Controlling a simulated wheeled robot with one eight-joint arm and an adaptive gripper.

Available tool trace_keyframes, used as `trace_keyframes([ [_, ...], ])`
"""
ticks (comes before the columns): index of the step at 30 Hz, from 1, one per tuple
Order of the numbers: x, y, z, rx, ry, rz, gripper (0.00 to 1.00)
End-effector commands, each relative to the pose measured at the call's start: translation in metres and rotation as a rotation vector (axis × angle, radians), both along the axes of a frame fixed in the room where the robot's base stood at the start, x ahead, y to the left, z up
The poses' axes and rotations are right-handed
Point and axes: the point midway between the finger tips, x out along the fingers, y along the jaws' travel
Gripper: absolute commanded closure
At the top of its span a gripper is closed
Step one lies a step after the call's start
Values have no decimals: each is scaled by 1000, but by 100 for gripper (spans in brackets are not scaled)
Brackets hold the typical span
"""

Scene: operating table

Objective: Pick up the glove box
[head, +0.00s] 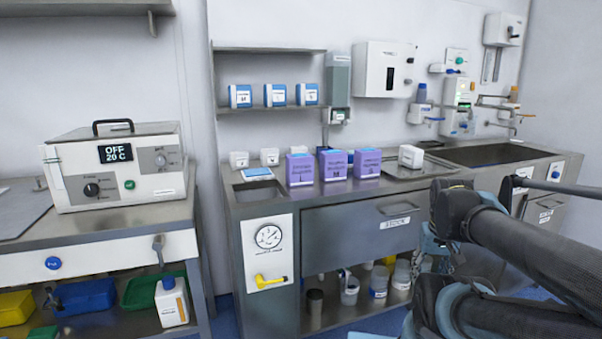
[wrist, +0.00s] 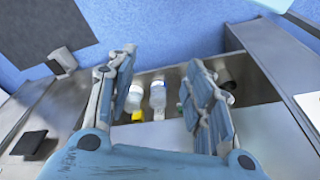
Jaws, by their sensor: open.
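Three purple boxes, which look like glove boxes, stand upright in a row on the steel counter in the head view: a left one (head: 299,169), a middle one (head: 333,164) and a right one (head: 367,162). The left one seems marked L; the other markings are too small to read surely. My gripper (wrist: 160,65) is open and empty in the wrist view, its two fingers spread. It points toward bottles on a low shelf, apart from the purple boxes. No purple box shows in the wrist view. In the head view my arm enters at the right.
A white box (head: 411,156) and small white containers share the counter (head: 420,178). Blue-and-white boxes (head: 276,95) stand on the wall shelf above. A closed drawer (head: 361,230) lies below. A heater unit (head: 116,165) is at left, and a sink (head: 492,153) at right.

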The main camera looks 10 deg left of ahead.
Motion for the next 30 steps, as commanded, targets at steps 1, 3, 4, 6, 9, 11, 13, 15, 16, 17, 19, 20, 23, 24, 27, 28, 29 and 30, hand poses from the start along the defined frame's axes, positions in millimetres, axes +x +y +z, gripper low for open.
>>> trace_keyframes([
  [1, -2, 2, 3, 5, 0, -6, 33],
  [3, 5, 6, 14, 21, 5, -28, 31],
  [4, 10, 8, 21, 30, 8, -43, 31],
  [6, 23, 16, 40, 56, 19, -84, 31],
  [9, 45, 35, 75, 104, 41, -159, 31],
  [11, 60, 47, 96, 132, 58, -210, 31],
  [13, 76, 62, 120, 164, 79, -270, 31],
  [15, 93, 78, 143, 195, 105, -329, 31],
  [16, 100, 85, 152, 206, 116, -353, 31],
  [17, 107, 92, 161, 218, 127, -378, 31],
  [19, 123, 110, 182, 242, 156, -438, 31],
  [20, 130, 118, 191, 253, 169, -462, 31],
  [23, 152, 146, 219, 281, 214, -547, 31],
  [24, 161, 158, 230, 292, 233, -581, 31],
  [27, 181, 189, 255, 312, 283, -666, 31],
  [28, 187, 198, 262, 317, 298, -691, 31],
  [29, 193, 208, 269, 320, 314, -716, 31],
  [30, 200, 222, 278, 326, 335, -751, 31],
])
